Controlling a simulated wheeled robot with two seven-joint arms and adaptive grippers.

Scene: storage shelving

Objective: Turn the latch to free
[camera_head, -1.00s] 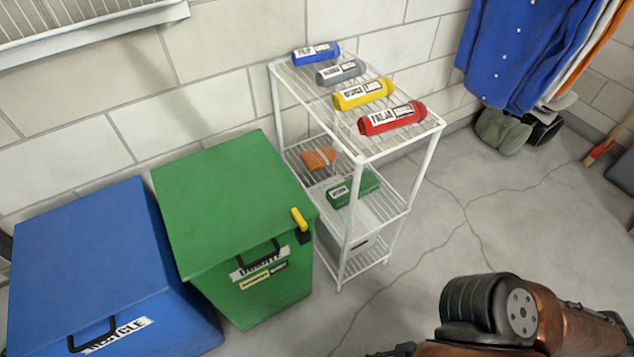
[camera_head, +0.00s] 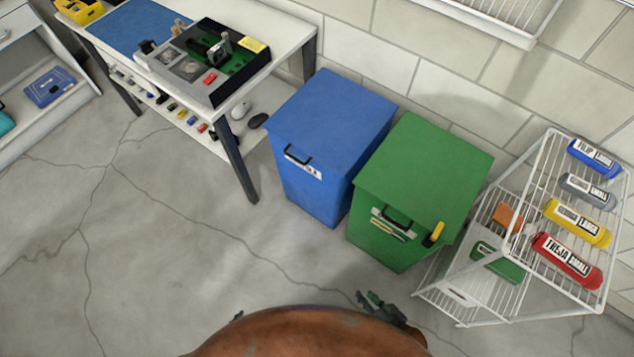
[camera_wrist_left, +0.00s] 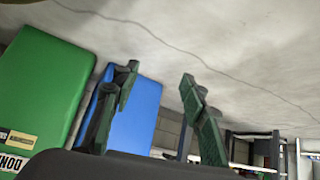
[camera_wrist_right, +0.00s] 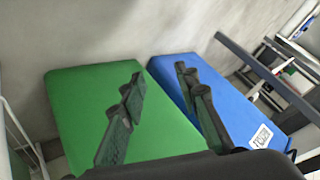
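A yellow latch handle (camera_head: 433,234) sits on the front right corner of the green bin (camera_head: 440,165), tilted from upright. The latch is not visible in either wrist view. My right gripper (camera_head: 385,308) shows in part at the bottom of the head view, below the green bin and apart from the latch. In the right wrist view its two fingers (camera_wrist_right: 160,78) are spread and empty, with the green and blue bins beyond. In the left wrist view my left gripper (camera_wrist_left: 158,78) is open and empty, with the bins behind it.
The blue bin (camera_head: 330,125) stands left of the green bin. A white wire rack (camera_head: 545,190) with several coloured cylinders stands close on the right. A workbench (camera_head: 285,30) holding a device is at upper left. The floor (camera_head: 180,240) in front is clear.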

